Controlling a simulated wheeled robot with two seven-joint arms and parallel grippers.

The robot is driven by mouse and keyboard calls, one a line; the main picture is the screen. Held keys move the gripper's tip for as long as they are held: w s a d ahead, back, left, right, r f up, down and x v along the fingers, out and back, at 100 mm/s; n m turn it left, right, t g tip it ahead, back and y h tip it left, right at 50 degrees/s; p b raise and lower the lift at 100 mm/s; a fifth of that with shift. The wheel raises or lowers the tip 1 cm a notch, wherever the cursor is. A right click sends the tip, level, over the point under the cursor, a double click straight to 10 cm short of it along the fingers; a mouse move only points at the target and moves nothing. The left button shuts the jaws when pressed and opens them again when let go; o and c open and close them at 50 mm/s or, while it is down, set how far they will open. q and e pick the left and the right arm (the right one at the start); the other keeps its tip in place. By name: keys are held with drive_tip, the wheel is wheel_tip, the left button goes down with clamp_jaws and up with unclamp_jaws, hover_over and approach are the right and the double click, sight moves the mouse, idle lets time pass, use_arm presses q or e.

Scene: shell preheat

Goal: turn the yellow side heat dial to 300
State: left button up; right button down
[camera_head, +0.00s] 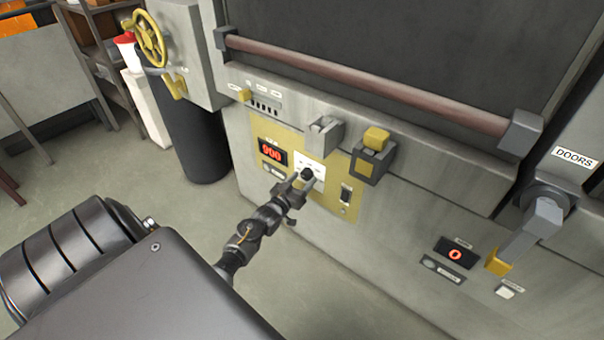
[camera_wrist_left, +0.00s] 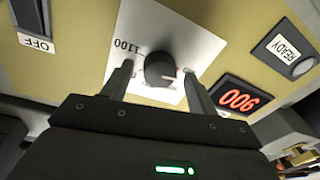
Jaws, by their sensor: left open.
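The yellow side is a yellow panel (camera_head: 265,130) on the front of the grey furnace. Its heat dial is a round black knob (camera_wrist_left: 160,67) on a white scale plate (camera_wrist_left: 150,30), with 1100 legible on the scale. In the head view the dial (camera_head: 307,173) is partly covered by my left gripper (camera_head: 304,180). My left gripper is open, with one finger on each side of the knob in the left wrist view (camera_wrist_left: 158,72); I cannot tell whether they touch it. The red display (camera_head: 272,152) beside the dial reads 900. My right gripper is not in view.
A switch (camera_head: 345,193) marked OFF in the wrist view and a READY lamp (camera_wrist_left: 285,53) flank the dial. Grey and yellow latches (camera_head: 372,155) stick out above. A second display (camera_head: 456,254) reads 0 near a lever (camera_head: 540,220) at right. Open floor lies at left.

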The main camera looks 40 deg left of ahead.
use_arm(q)
drive_tip(key=s+d, duration=0.1)
drive_tip(key=s, duration=0.9)
drive_tip(key=shift+s+f, duration=0.25)
drive_tip(key=shift+s, duration=0.1)
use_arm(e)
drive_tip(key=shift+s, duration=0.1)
